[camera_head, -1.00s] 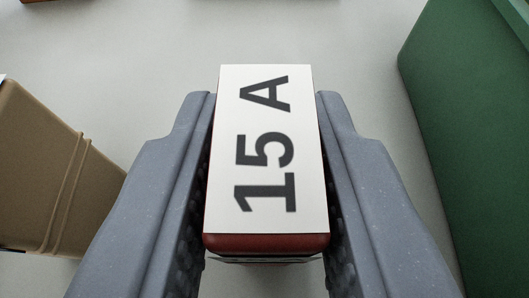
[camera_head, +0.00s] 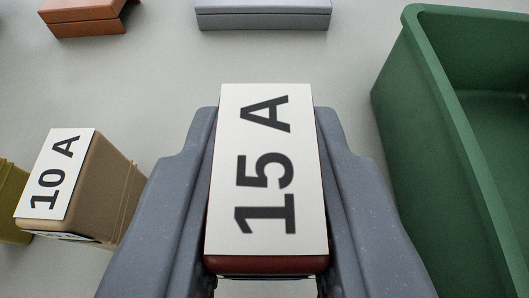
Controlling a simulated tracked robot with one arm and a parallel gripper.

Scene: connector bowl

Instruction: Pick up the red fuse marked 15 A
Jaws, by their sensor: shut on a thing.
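The red fuse (camera_head: 268,265) carries a white label (camera_head: 267,170) on top reading "15 A". Only a strip of its red body shows at the near end and along the sides. My gripper (camera_head: 268,150) is shut on it, with one grey finger on the left side and one on the right. The fuse appears to be held above the pale surface.
A tan fuse (camera_head: 115,195) marked "10 A" stands at left, with an olive block (camera_head: 10,205) beside it. An orange-brown block (camera_head: 82,15) and a grey block (camera_head: 262,15) lie at the back. A green bin (camera_head: 430,140) stands at right.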

